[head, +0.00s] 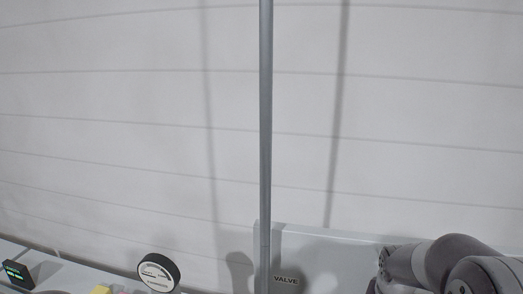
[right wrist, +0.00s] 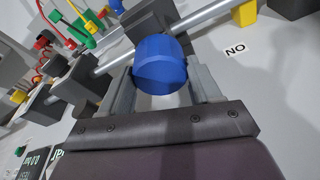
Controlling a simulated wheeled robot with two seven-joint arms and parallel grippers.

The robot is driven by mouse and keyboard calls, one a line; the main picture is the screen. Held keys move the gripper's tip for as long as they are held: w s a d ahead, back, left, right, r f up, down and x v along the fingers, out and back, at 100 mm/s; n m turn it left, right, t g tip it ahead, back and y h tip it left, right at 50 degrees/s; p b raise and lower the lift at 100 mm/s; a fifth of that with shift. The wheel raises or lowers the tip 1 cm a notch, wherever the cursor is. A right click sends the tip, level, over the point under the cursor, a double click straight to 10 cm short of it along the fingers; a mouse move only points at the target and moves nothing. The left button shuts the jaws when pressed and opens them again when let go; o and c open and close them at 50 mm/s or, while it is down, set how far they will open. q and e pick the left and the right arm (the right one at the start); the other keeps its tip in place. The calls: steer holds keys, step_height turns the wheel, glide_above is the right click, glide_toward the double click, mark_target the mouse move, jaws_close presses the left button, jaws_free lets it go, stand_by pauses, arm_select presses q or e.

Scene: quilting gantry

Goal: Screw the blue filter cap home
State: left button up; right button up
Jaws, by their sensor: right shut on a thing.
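The blue filter cap (right wrist: 160,65) is faceted and sits in the middle of the right wrist view, against a dark grey block (right wrist: 148,24) on a metal pipe. My right gripper (right wrist: 161,78) has one finger on each side of the cap and is shut on it. How far the cap is seated on the block is hidden behind the cap itself. In the head view only links of my right arm show at the lower right. The cap and my left gripper are not in the head view.
A vertical grey pole (head: 266,130) stands mid head view before a pale wall. A round gauge (head: 158,272) and a VALVE label (head: 287,280) are low. In the wrist view, the pipe (right wrist: 205,21) runs diagonally; green clamps (right wrist: 83,24) and a yellow block (right wrist: 245,13) are near.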

steer(key=shift+f+m, duration=0.15)
steer(key=shift+m, duration=1.35)
steer(key=shift+b, duration=0.35)
steer(key=shift+w+a+m+g+h+b, duration=0.1)
steer(key=shift+m+g+h+b, duration=0.3)
steer(key=shift+m, duration=1.5)
steer(key=shift+m+g+b, duration=0.3)
steer(key=shift+m+b, duration=0.1)
steer(key=shift+m, duration=1.3)
